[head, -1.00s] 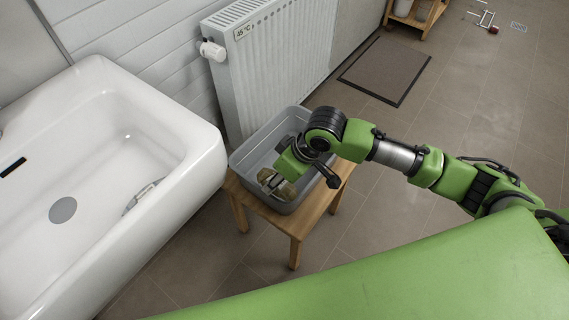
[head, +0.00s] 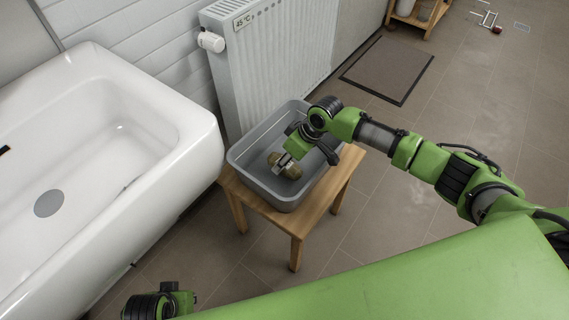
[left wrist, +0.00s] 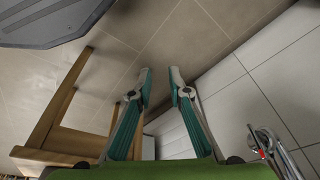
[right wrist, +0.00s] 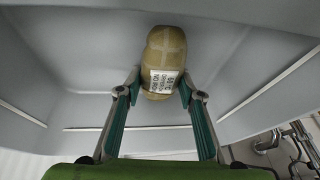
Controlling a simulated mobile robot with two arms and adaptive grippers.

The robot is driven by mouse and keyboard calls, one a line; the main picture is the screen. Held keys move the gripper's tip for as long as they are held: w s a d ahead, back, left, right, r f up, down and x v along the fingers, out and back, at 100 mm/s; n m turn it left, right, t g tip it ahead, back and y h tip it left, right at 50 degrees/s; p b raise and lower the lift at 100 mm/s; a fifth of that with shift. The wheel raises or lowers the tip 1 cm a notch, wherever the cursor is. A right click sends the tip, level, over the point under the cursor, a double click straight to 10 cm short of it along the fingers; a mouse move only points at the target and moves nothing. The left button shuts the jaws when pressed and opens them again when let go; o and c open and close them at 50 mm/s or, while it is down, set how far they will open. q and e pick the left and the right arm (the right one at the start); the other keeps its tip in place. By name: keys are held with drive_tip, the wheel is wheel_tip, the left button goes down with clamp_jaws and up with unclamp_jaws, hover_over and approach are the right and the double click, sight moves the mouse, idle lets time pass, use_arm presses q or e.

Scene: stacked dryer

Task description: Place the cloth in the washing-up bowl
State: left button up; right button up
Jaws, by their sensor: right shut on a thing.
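The grey washing-up bowl (head: 285,197) stands on a wooden stool. A brown bundle with a white printed label (right wrist: 160,62) is inside its walls; in the head view it is a brown lump (head: 292,170). I cannot tell whether it is the cloth; no other cloth shows. My right gripper (right wrist: 163,88) reaches down into the bowl, shut on the bundle. Whether the bundle touches the bowl's floor is unclear. My left gripper (left wrist: 161,73) is empty and open with a modest gap, low beside the stool; only its arm's end shows at the head view's bottom left.
A white sink (head: 185,110) is left of the bowl, and a white radiator (head: 270,65) stands behind it. The wooden stool (head: 312,215) carries the bowl. A dark mat (head: 388,68) lies on the tiled floor. Metal pipework (right wrist: 295,142) shows at the right wrist view's lower right.

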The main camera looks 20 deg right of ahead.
use_arm(q)
drive_tip(key=shift+r, duration=0.55)
use_arm(e)
drive_tip(key=shift+f, duration=0.4)
drive_tip(key=o, duration=1.2)
drive_tip(key=shift+f, duration=0.15)
use_arm(q)
drive_tip(key=shift+r, duration=0.1)
use_arm(e)
drive_tip(key=shift+o, duration=0.2)
drive_tip(key=shift+d+r, duration=0.1)
drive_tip(key=shift+r, duration=0.2)
use_arm(q)
wheel_tip(320, 180, down, 10)
drive_tip(key=s+p, duration=0.2)
drive_tip(key=p, duration=0.1)
drive_tip(key=shift+s+a+g, duration=0.15)
drive_tip(key=shift+s+g, duration=0.15)
drive_tip(key=shift+s, duration=0.05)
use_arm(e)
drive_tip(key=v, duration=1.1)
drive_tip(key=shift+r, duration=0.35)
drive_tip(key=shift+s, duration=0.15)
